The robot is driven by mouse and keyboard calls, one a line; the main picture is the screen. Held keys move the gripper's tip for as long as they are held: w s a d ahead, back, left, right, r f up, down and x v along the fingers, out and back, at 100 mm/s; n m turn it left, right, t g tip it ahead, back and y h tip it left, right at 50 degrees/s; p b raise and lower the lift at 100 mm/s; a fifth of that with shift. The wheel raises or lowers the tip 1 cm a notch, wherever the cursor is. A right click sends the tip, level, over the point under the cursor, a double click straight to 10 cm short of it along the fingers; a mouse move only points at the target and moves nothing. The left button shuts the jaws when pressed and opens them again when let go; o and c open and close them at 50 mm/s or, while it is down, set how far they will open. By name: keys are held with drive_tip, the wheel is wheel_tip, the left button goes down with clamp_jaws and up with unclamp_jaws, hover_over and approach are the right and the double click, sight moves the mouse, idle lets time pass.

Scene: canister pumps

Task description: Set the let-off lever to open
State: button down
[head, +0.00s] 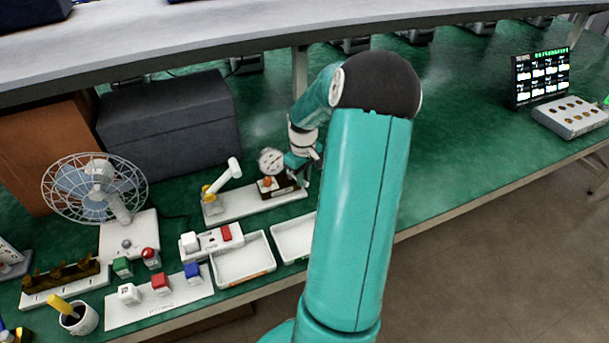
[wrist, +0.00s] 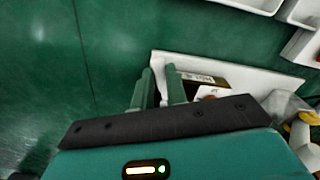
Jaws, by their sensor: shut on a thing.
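The canister pump has a white base plate (head: 240,206), also along the wrist view (wrist: 240,72). It carries a brown block (head: 285,187), a round white gauge (head: 271,160) and a small orange part (head: 267,182). A white pump handle (head: 228,173) with a yellow joint leans at its left. My gripper (head: 303,163) is at the right end of the base, beside the block. In the wrist view its two green fingers (wrist: 160,74) are close together at the base's end, shut on the let-off lever. The fingers hide the lever, so its position cannot be told.
White trays (head: 243,258) and a switch box (head: 212,241) lie in front of the pump. A fan (head: 95,190) and a dark grey box (head: 170,125) stand to the left and behind. The green bench right of my arm is clear up to a display (head: 541,77).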

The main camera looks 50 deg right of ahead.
drive_tip(key=a+m, duration=0.1)
drive_tip(key=m, duration=0.1)
drive_tip(key=w+a+m, duration=0.1)
drive_tip(key=m, duration=0.2)
drive_tip(key=shift+a, duration=0.2)
drive_tip(key=m, duration=0.2)
drive_tip(key=w+a+m, duration=0.1)
drive_tip(key=m, duration=0.2)
drive_tip(key=shift+w+a+m, duration=0.3)
drive_tip(key=shift+w, duration=0.1)
drive_tip(key=c, duration=1.4)
unclamp_jaws()
wheel_tip(320, 180, up, 14)
drive_tip(key=shift+a, duration=0.1)
